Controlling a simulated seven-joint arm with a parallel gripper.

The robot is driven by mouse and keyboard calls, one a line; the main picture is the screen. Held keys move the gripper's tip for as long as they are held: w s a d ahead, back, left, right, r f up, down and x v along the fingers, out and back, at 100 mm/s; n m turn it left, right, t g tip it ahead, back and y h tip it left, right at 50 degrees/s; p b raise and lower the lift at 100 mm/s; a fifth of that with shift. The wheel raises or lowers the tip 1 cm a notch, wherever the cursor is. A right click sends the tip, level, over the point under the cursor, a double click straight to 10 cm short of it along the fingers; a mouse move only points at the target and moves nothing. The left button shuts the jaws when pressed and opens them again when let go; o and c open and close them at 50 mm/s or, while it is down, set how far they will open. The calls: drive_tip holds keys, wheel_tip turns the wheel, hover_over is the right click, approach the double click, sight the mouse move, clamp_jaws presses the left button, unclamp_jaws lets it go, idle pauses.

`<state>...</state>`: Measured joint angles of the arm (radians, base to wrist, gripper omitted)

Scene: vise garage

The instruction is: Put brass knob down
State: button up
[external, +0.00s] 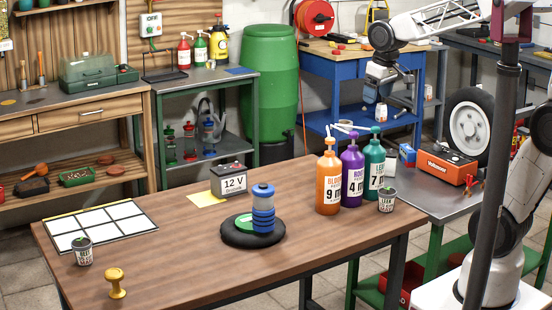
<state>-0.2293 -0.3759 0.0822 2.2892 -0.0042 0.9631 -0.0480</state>
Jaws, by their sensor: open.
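The brass knob (116,283) stands upright on the wooden table (170,262) near its front left edge, with nothing touching it. My gripper (383,98) hangs high at the upper right, beyond the bottles and far from the knob. It is open, and I see nothing held in it, though its fingertips are small in the picture.
A white grid board (100,226) and a small pot (84,251) are near the knob. A blue-ringed bottle (263,210) stands on a round black base mid-table. A 12 V battery (228,180) and several large bottles (329,182) stand farther back. The front middle is clear.

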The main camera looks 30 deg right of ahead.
drive_tip(key=s+d+f+m, duration=0.1)
drive_tip(key=s+d+f, duration=0.1)
drive_tip(key=s+d, duration=0.3)
drive_tip(key=s+d+f+m, duration=0.2)
drive_tip(key=s+d, duration=0.3)
drive_tip(key=s, duration=0.4)
drive_tip(key=shift+d+f+t, duration=0.25)
drive_tip(key=shift+f+t, duration=0.05)
drive_tip(key=shift+f, duration=0.2)
drive_tip(key=shift+h, duration=0.3)
